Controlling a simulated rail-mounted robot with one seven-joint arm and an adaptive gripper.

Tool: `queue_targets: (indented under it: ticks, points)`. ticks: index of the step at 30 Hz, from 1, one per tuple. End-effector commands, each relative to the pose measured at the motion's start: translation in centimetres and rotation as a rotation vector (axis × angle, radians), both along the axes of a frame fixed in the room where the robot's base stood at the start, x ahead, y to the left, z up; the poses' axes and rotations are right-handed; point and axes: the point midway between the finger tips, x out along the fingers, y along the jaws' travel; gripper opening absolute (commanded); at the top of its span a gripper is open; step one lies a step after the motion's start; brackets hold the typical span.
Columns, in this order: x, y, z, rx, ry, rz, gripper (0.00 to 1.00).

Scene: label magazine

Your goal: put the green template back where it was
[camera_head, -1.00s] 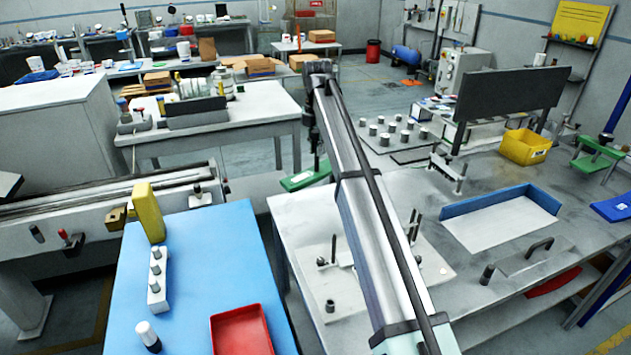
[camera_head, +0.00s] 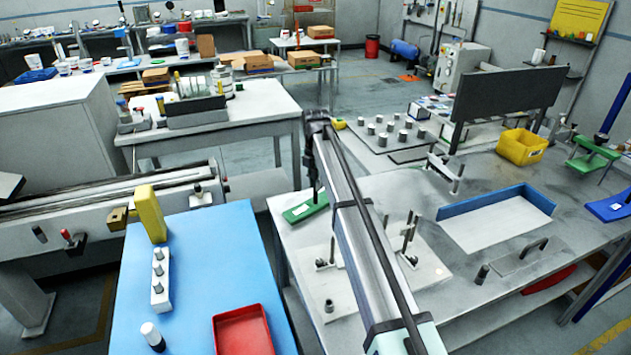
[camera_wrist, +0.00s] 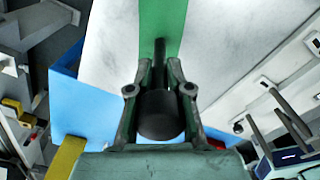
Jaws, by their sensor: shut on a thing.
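The green template (camera_head: 305,208), a flat piece with a white label, is at the back left corner of the grey work table (camera_head: 410,180). My gripper (camera_head: 316,192) is above it, partly hidden by my arm. In the wrist view my fingers (camera_wrist: 159,82) are shut around the template's dark upright handle (camera_wrist: 159,55), and the green strip (camera_wrist: 162,18) reaches to the top edge. I cannot tell whether the template touches the table or hangs just above it.
A pale plate with upright pins (camera_head: 385,275) lies close in front. A blue-edged tray (camera_head: 505,222) and a blue piece (camera_head: 612,208) are to the right. A blue-topped table (camera_head: 205,260) with a red tray (camera_head: 243,335) stands left across a gap.

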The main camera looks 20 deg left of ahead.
Motion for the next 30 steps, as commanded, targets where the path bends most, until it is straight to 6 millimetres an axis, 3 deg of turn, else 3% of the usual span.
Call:
queue_targets:
  ticks: [8,9,11,23,30]
  points:
    - [0.0,0.0,-0.2,0.000,0.000,0.000,0.00]
    - [0.0,0.0,-0.3,0.000,0.000,0.000,0.22]
    - [0.0,0.0,-0.2,0.000,0.000,0.000,0.43]
    - [0.0,0.0,0.1,0.000,0.000,0.000,0.44]
    - [0.1,0.1,3.0,0.001,-0.003,0.000,0.44]
